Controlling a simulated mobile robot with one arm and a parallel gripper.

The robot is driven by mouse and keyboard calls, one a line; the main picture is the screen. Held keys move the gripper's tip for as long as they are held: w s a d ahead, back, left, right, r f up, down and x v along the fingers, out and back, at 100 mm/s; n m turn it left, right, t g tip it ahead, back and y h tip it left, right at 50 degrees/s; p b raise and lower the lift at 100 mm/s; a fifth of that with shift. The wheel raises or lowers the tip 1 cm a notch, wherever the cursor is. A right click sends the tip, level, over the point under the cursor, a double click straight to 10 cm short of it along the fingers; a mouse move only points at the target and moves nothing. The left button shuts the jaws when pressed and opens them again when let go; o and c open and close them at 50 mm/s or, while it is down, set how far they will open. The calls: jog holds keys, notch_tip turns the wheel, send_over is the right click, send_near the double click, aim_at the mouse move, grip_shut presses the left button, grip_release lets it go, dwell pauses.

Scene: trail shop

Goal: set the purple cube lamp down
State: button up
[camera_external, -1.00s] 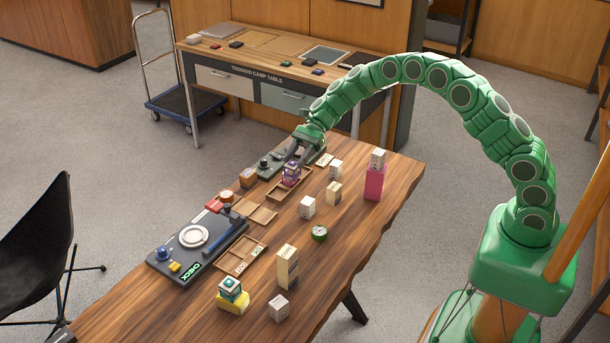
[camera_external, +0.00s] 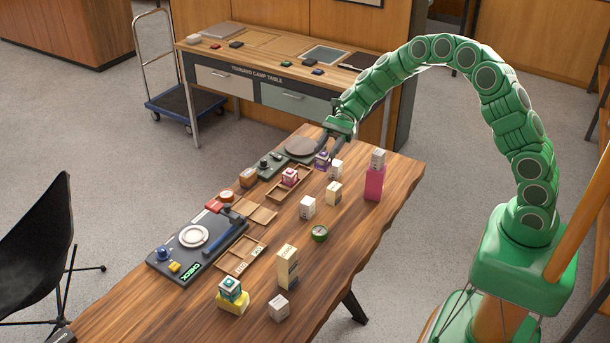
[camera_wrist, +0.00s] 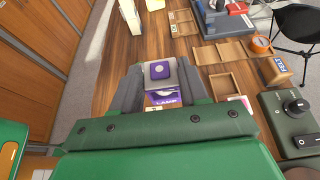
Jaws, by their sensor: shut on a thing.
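The purple cube lamp (camera_external: 322,160) is between the fingers of my gripper (camera_external: 329,147) near the far end of the wooden table (camera_external: 345,230). In the wrist view, my gripper (camera_wrist: 162,84) is shut on the lamp (camera_wrist: 160,71), with one grey finger on each side. Its pale top with a purple patch faces the camera, and the lamp looks upright. I cannot tell whether its underside touches the table. A pink cube lamp (camera_external: 290,177) sits in a wooden tray (camera_external: 303,185) to the left of it.
A green device with a round plate (camera_external: 302,146) is close on the left. A compass (camera_external: 320,233) is nearer the front. Bare wood lies between these things.

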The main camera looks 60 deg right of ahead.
jog(key=d, duration=0.9)
jog(key=shift+w+a+f, duration=0.15)
jog(key=shift+w+f, duration=1.55)
jog(key=shift+w, duration=0.55)
jog(key=shift+w+a+f, duration=0.15)
jog(key=shift+w+f, duration=1.55)
jog(key=shift+w, duration=0.6)
jog(key=shift+w+a+f, duration=0.15)
jog(key=shift+w+f, duration=1.55)
jog(key=shift+w, duration=0.55)
jog(key=shift+f, duration=1.35)
jog(key=shift+f, duration=0.1)
jog(key=o, duration=1.1)
